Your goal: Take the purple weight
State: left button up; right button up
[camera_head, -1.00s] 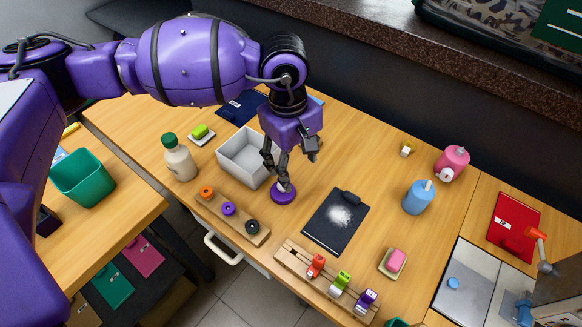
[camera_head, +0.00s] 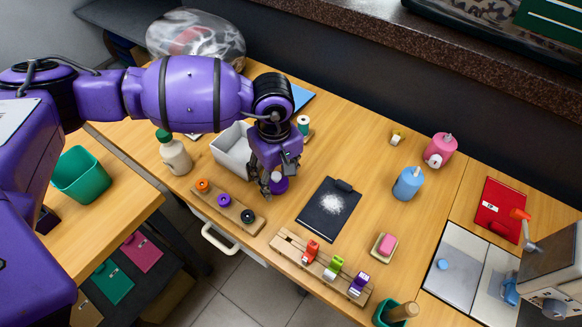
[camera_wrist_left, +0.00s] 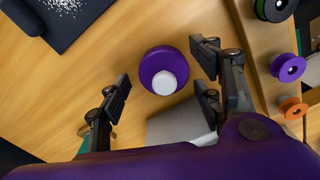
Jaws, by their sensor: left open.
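A round purple weight (camera_head: 279,185) with a pale knob on top stands on the table, partly hidden by my left gripper (camera_head: 271,187) in the head view. In the left wrist view the purple weight (camera_wrist_left: 152,62) lies between the spread fingers of the left gripper (camera_wrist_left: 163,88), with clear gaps on both sides. The left gripper is open and empty, just above or around the weight; its exact height is hard to tell. A smaller purple piece (camera_head: 225,200) sits in a wooden rack (camera_head: 236,213) between an orange and a black one. My right gripper is not in view.
A grey open box (camera_head: 229,158) stands directly left of the gripper. A black board (camera_head: 319,222) with white powder lies to its right. A rack with red, green and purple pieces (camera_head: 335,267) is at the front edge.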

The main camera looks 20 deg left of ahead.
aim_at(278, 174)
pick_arm(q)
jog(key=c, duration=1.3)
jog(key=shift+r, duration=0.15)
jog(key=shift+c, duration=0.2)
jog(key=shift+r, duration=0.25)
notch_tip(278, 174, up, 2)
jog(key=shift+r, duration=0.1)
jog(key=s+d+r+b, duration=0.1)
jog(key=s+d+r, duration=0.4)
jog(key=s+r, duration=0.5)
jog(key=s, duration=0.3)
